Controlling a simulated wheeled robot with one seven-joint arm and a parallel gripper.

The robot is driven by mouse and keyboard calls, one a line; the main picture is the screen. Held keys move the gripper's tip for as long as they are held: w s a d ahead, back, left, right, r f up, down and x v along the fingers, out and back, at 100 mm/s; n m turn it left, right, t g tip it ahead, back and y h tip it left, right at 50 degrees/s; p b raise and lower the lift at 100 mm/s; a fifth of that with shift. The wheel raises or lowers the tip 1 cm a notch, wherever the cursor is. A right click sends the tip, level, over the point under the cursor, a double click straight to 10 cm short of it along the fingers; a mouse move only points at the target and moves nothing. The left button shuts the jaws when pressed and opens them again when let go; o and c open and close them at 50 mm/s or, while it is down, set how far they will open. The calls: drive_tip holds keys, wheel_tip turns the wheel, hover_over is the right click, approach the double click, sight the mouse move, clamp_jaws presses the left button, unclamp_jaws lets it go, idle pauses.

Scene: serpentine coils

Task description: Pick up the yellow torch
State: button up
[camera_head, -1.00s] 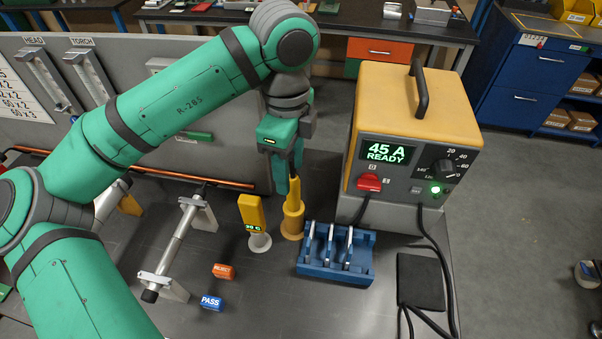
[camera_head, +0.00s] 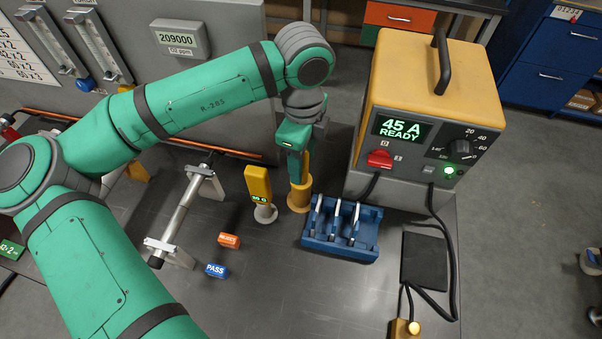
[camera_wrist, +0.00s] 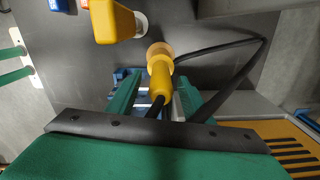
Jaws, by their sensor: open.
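The yellow torch (camera_head: 304,170) stands upright in a round yellow-orange holder (camera_head: 299,202) on the bench. My gripper (camera_head: 297,166) points down at the torch, partly hiding it. In the wrist view, the open green fingers of my gripper (camera_wrist: 159,88) lie either side of the yellow torch (camera_wrist: 160,78), with a gap showing on each side. A black cable runs from the torch between the fingers.
A yellow meter (camera_head: 258,182) stands close left of the torch. A blue rack (camera_head: 340,245) with several upright pieces is in front right. The power unit (camera_head: 424,90) reads "45 A READY" at right.

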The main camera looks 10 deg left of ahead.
drive_tip(key=shift+f, duration=0.9)
clamp_jaws()
drive_tip(key=shift+w, duration=0.1)
